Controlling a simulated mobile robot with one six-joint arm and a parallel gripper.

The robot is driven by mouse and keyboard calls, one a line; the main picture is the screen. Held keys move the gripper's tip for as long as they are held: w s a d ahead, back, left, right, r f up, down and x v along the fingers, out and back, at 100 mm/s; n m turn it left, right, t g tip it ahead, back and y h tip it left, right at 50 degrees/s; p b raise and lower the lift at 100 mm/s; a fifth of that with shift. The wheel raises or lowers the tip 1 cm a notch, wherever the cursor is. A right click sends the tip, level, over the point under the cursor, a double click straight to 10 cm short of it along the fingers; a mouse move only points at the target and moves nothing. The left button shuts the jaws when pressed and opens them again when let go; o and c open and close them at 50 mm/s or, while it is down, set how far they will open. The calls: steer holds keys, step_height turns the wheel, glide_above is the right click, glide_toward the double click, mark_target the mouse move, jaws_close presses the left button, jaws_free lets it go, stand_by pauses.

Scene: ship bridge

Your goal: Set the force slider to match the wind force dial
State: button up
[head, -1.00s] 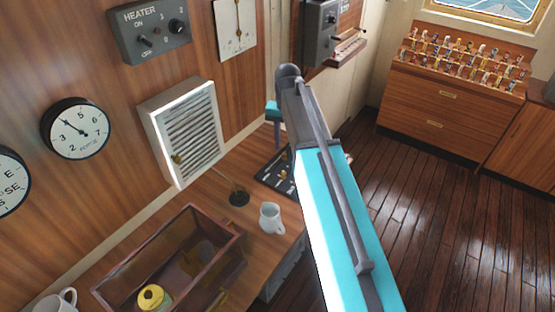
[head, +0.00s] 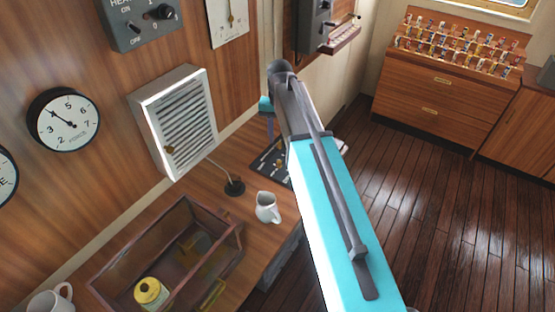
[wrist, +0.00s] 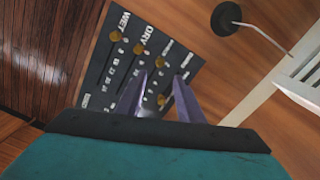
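The round white wind force dial (head: 63,120) hangs on the wood wall at the left of the head view. Its needle points up and left, between the 3 and the 5. A dark slider panel (head: 268,167) lies on the desk, partly hidden by my arm. In the wrist view the panel (wrist: 112,72) carries several brass knobs, with number scales and labels including WET and DRY. Other labels are too small to read. My gripper (wrist: 158,80) is open over the panel, its two fingers apart. A brass knob (wrist: 160,62) shows between the fingers; contact cannot be told.
A louvred white vent (head: 176,122) juts from the wall. Floor at right is clear.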

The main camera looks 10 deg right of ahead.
mark_target(279, 162)
steer(key=shift+f+b, duration=2.8)
steer(key=shift+f, duration=2.3)
jaws_close()
